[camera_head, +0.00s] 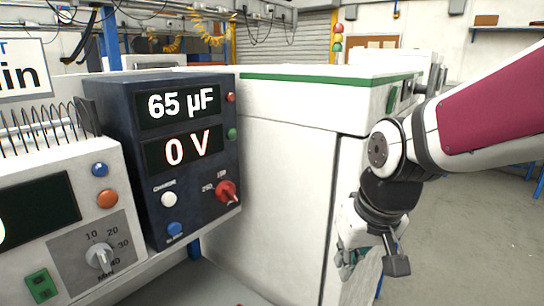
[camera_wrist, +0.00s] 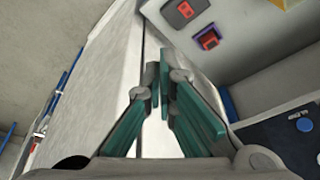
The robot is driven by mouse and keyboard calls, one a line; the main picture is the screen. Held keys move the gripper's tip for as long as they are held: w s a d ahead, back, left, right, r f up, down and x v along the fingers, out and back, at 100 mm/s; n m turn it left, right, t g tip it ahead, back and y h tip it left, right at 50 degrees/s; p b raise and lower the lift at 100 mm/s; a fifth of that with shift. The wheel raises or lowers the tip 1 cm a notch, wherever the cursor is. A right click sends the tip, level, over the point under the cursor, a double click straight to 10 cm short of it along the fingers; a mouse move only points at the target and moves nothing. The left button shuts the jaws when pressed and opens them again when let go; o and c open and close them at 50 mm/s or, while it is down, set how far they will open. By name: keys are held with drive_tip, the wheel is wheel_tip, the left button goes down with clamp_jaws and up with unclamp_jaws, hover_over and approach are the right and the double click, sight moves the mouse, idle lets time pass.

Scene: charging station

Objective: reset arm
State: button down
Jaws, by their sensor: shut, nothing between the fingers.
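My gripper (camera_head: 350,262) hangs at the end of my arm in the right half of the head view, in front of the side of a white cabinet (camera_head: 290,175). Its green fingers (camera_wrist: 162,98) are shut and empty in the wrist view. The fingers point down in the head view, and nothing touches their tips that I can see. The red-sleeved part of my arm reaches in from the right edge.
A dark blue meter box (camera_head: 188,105) reads 65 µF and 0 V, with a red knob and buttons. A white device (camera_head: 75,205) with a dial stands left of it. In the wrist view, a red switch (camera_wrist: 185,10) sits on a light panel. Open floor (camera_head: 470,240) lies right.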

drive_tip(key=s+d+r+m+t, duration=0.1)
drive_tip(key=s+d+r, duration=0.2)
drive_tip(key=s, duration=0.3)
drive_tip(key=s+d+r+t+h, duration=0.1)
drive_tip(key=s+d+r, duration=0.2)
drive_tip(key=s, duration=0.3)
drive_tip(key=shift+r+m, duration=0.25)
drive_tip(key=shift+m, duration=0.15)
drive_tip(key=shift+d, duration=0.1)
